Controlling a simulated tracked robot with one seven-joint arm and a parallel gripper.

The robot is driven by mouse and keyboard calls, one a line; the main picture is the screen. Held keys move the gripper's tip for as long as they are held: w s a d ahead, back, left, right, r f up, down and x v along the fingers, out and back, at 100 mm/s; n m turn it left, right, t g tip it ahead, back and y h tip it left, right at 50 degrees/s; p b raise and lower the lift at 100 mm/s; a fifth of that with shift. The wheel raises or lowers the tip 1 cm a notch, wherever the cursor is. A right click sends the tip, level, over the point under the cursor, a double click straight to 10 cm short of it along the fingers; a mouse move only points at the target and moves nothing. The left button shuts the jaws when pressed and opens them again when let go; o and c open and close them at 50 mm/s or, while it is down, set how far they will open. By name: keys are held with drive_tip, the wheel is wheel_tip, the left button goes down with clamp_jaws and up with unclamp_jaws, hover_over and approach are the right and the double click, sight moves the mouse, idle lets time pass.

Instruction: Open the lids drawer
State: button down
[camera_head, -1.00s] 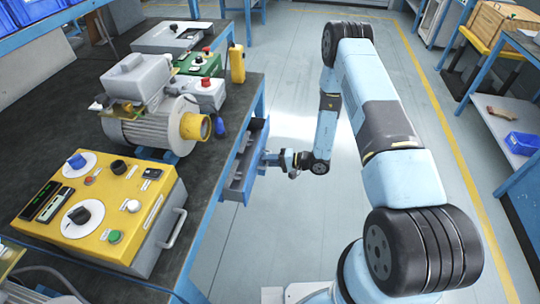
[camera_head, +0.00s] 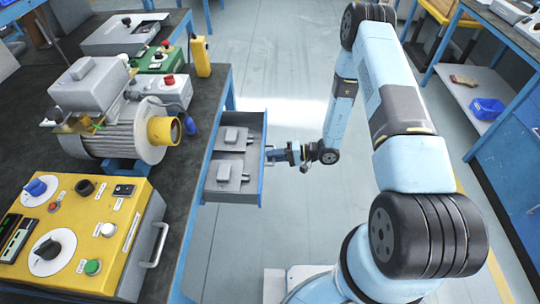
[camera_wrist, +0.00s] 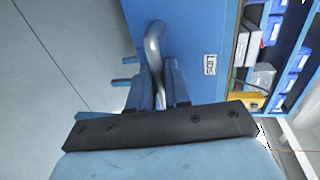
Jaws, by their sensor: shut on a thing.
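The lids drawer (camera_head: 208,189) stands pulled out from the right side of the bench in the head view, with grey lids (camera_head: 231,170) lying inside it. My gripper (camera_head: 277,155) is at the drawer's blue front. In the wrist view, the blue drawer front (camera_wrist: 195,35) carries a label reading LIDS (camera_wrist: 210,64). My gripper's fingers (camera_wrist: 160,88) are shut on the curved grey handle (camera_wrist: 153,45). Part of the handle is hidden between the fingers.
The workbench (camera_head: 185,215) holds a yellow control box (camera_head: 85,235) and a grey blower motor (camera_head: 115,125) above the drawer. Open floor (camera_head: 280,70) lies to the drawer's right. A side bench with a blue bin (camera_head: 487,109) stands farther right.

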drive_tip(key=shift+w+d+f, duration=0.1)
drive_tip(key=shift+d+f, duration=0.1)
drive_tip(key=c, duration=1.3)
unclamp_jaws()
drive_tip(key=shift+w, duration=0.1)
drive_tip(key=shift+c, duration=0.2)
drive_tip(key=shift+a, duration=0.1)
drive_tip(key=d+r, duration=0.2)
drive_tip(key=d, duration=1.1)
drive_tip(key=shift+s+d+r, duration=0.25)
drive_tip(key=shift+d+r, duration=0.05)
drive_tip(key=shift+r, duration=0.05)
